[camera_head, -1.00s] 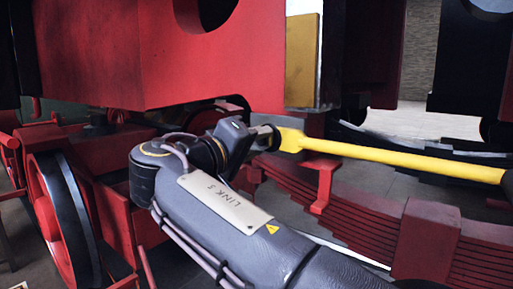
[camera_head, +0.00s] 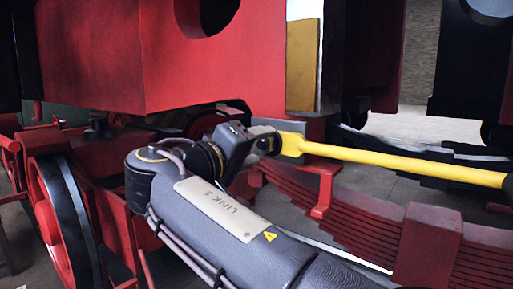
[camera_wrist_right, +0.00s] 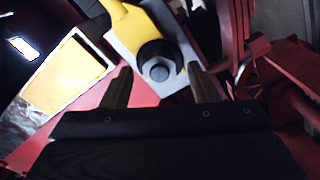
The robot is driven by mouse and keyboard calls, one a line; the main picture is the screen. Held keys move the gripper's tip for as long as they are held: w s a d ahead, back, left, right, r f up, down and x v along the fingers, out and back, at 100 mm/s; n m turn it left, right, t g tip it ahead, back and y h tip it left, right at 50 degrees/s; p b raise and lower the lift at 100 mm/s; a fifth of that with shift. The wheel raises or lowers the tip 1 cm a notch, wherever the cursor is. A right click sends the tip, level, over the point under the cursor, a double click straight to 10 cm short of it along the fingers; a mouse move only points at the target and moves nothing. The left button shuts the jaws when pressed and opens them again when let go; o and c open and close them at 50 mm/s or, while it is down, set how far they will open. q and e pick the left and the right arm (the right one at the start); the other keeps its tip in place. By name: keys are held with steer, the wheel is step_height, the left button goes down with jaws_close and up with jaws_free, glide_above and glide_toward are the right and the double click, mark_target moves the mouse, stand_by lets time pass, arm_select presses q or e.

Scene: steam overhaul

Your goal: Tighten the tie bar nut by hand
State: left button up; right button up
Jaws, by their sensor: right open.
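The yellow tie bar (camera_head: 400,163) runs from the right to a flat end beside my right gripper (camera_head: 270,140). In the right wrist view, the yellow bar end (camera_wrist_right: 122,20) leads to a dark round collar with a grey hex nut (camera_wrist_right: 160,70) in its middle. The fingers of my right gripper (camera_wrist_right: 158,74) stand apart on either side of the nut, with visible gaps and no clear contact. In the head view the nut is hard to make out near the fingers. My left gripper is not in view.
A red box-like frame (camera_head: 205,60) hangs above my right arm. A red leaf spring (camera_head: 365,220) lies below the bar. A red wheel with a dark rim (camera_head: 75,215) stands at the left. A yellow panel (camera_head: 302,65) is behind the bar.

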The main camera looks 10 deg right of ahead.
steer(key=v, duration=0.7)
steer(key=shift+a, duration=0.1)
steer(key=d+f+n+g+y, duration=0.2)
steer(key=d+f+g+y, duration=0.45)
steer(key=d+f, duration=1.25)
steer(key=s+f+y, duration=0.6)
steer(key=s+f, duration=0.3)
steer(key=f, duration=0.1)
steer(key=s+a+f+m+t+y, duration=0.1)
steer(key=s+a+f+m+y, duration=0.2)
steer(key=s+f, duration=0.3)
steer(key=s+a+f+m+y, duration=0.2)
steer(key=s+a+f+y, duration=0.1)
steer(key=s, duration=0.4)
step_height(320, 180, up, 16)
steer(key=p, duration=1.6)
steer(key=shift+s+p, duration=0.15)
steer(key=shift+p, duration=0.15)
steer(key=shift+h, duration=0.25)
